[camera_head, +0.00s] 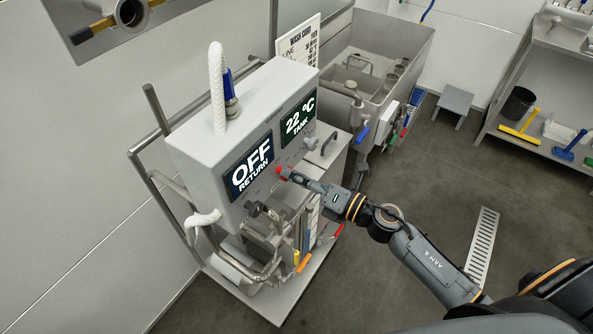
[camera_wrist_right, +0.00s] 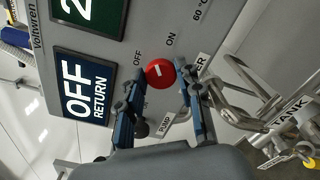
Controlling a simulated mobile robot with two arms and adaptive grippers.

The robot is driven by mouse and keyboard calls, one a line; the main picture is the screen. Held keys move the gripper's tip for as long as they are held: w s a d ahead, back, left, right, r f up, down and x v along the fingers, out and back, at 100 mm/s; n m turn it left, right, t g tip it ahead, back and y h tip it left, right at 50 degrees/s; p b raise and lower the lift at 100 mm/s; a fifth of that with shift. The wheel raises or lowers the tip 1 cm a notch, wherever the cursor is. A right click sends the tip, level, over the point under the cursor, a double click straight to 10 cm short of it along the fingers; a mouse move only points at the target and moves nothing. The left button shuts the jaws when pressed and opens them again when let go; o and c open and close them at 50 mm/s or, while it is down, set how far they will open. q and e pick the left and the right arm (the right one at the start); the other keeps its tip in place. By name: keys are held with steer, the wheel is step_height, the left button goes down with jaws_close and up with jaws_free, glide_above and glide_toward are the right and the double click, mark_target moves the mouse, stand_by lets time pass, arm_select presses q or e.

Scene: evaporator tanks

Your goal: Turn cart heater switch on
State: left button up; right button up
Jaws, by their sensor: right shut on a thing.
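The cart's grey control box (camera_head: 200,150) carries a red round switch knob (camera_wrist_right: 160,73) with a short white mark, on its front panel. The wrist view shows OFF and ON printed beside it and a partly hidden label ending in "ER". My right gripper (camera_head: 284,173) reaches the panel from the right; in the wrist view its two fingers (camera_wrist_right: 158,85) are on either side of the knob, shut on it. I cannot tell which print the mark points to. The box's display (camera_head: 250,168) reads "OFF RETURN". My left gripper is not in view.
A second display (camera_head: 298,118) reads "22 °C TANK". A black knob (camera_wrist_right: 141,128) sits near a PUMP label (camera_wrist_right: 166,125). Pipes and valves stand below the box. A steel wash tank (camera_head: 405,50) stands behind the cart. The floor to the right is mostly open.

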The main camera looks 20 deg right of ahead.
steer(key=m+p, duration=0.1)
steer(key=m, duration=0.2)
steer(key=shift+r+m+p, duration=0.1)
steer(key=shift+m+p, duration=0.2)
steer(key=shift+p, duration=0.05)
steer(key=shift+m+p, duration=0.7)
steer(key=shift+m, duration=1.1)
steer(key=o, duration=1.1)
steer(key=shift+w+f, duration=0.1)
steer(key=shift+f, duration=0.1)
steer(key=shift+d, duration=0.1)
steer(key=v, duration=1.2)
steer(key=shift+f, duration=0.1)
